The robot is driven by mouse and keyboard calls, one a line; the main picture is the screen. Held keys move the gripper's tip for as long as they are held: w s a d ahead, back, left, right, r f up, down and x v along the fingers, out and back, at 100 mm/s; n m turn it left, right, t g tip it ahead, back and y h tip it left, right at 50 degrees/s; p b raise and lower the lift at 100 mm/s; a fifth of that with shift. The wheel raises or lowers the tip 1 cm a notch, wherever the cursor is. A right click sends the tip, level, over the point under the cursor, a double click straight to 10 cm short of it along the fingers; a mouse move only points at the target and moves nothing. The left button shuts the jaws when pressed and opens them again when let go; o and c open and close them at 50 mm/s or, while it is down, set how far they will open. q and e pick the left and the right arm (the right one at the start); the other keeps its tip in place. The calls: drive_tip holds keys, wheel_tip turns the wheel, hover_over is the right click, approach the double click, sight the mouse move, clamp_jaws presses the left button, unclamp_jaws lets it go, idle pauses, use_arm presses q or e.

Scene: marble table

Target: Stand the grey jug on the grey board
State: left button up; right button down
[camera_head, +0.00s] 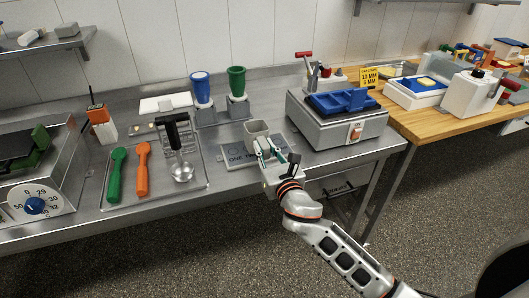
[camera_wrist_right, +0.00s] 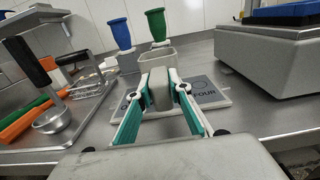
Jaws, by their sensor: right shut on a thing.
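The grey jug (camera_head: 256,129) is upright at the middle of the steel counter in the head view. My right gripper (camera_head: 268,157) is shut on it from the front. In the right wrist view the jug's open rim (camera_wrist_right: 158,56) shows beyond the fingers, and my right gripper (camera_wrist_right: 160,90) closes on its near side, at the handle. The grey board (camera_head: 233,152) with printed words lies flat beneath the jug, and also shows in the wrist view (camera_wrist_right: 213,100). The gripper hides the jug's base, so I cannot tell whether it touches the board. My left gripper is not in view.
A grey scale (camera_head: 340,125) with a blue tray stands right of the board. Blue (camera_head: 201,87) and green (camera_head: 236,80) cups on stands are behind. A ladle with a black handle (camera_head: 177,135) and green and orange utensils (camera_head: 142,168) are on a tray to the left.

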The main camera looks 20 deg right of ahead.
drive_tip(key=shift+f, duration=0.2)
drive_tip(key=shift+f, duration=0.1)
drive_tip(key=c, duration=1.8)
unclamp_jaws()
drive_tip(key=shift+c, duration=0.2)
